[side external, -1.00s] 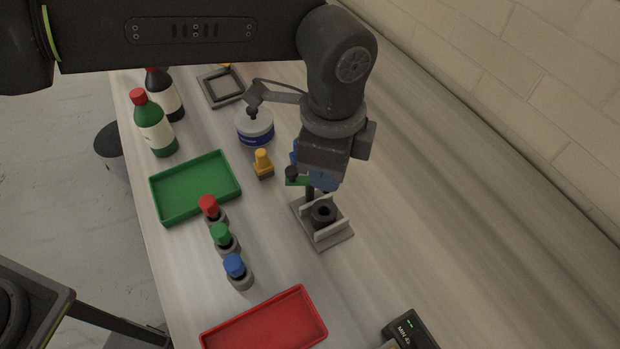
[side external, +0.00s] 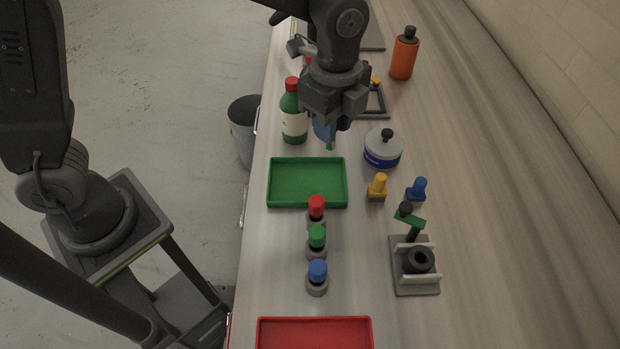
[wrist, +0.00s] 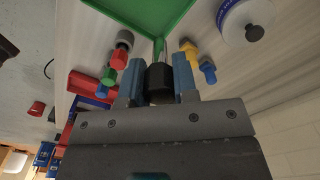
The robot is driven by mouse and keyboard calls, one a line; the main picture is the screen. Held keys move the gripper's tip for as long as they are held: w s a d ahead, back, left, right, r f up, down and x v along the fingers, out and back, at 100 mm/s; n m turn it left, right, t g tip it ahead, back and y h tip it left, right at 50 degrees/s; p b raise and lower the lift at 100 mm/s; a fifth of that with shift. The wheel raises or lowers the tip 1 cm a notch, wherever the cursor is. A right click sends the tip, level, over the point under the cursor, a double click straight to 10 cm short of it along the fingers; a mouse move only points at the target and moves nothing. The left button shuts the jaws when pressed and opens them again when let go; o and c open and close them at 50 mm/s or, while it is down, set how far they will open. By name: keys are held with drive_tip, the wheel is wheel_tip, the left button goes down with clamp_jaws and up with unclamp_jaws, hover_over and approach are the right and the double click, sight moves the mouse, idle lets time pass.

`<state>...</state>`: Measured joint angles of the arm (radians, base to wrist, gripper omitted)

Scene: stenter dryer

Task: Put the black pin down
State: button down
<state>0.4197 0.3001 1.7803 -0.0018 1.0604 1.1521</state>
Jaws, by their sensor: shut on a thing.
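My gripper (side external: 328,134) hangs in the air above the far edge of the green tray, just right of the green bottle. Its blue fingers are shut on the black pin (wrist: 159,84), a short black cylinder seen between them in the wrist view. A slim green part shows beyond the pin's end. In the side view the fingers and wrist hide most of the pin, with a bit of green showing below. The pin is clear of the table as far as I can tell.
The green tray (side external: 271,199) looks empty. Nearby are a green bottle (side external: 293,118), a white jar (side external: 383,152), yellow (side external: 378,185) and blue (side external: 417,189) pegs, and red, green and blue knobs. A grey fixture (side external: 428,290) stands right. A red tray (side external: 315,322) lies in front.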

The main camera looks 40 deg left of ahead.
drive_tip(key=f, duration=1)
drive_tip(key=shift+a, duration=0.2)
drive_tip(key=c, duration=0.9)
unclamp_jaws()
drive_tip(key=shift+f, duration=0.1)
wheel_tip(320, 180, up, 12)
drive_tip(key=shift+s+r, duration=0.1)
drive_tip(key=shift+r, duration=0.15)
drive_tip(key=s+a+r+n+t, duration=0.1)
drive_tip(key=s+a+n+t, duration=0.1)
drive_tip(key=s+a+n, duration=0.3)
drive_tip(key=s+a+r+n+t, duration=0.1)
drive_tip(key=s+a+r+n, duration=0.1)
drive_tip(key=s+a+n, duration=0.3)
drive_tip(key=s+a+r+n+t, duration=0.2)
drive_tip(key=s+a+n, duration=0.3)
drive_tip(key=n, duration=0.3)
drive_tip(key=shift+s+a+r+t, duration=0.2)
drive_tip(key=shift+a+r+t, duration=0.1)
drive_tip(key=shift+a, duration=0.3)
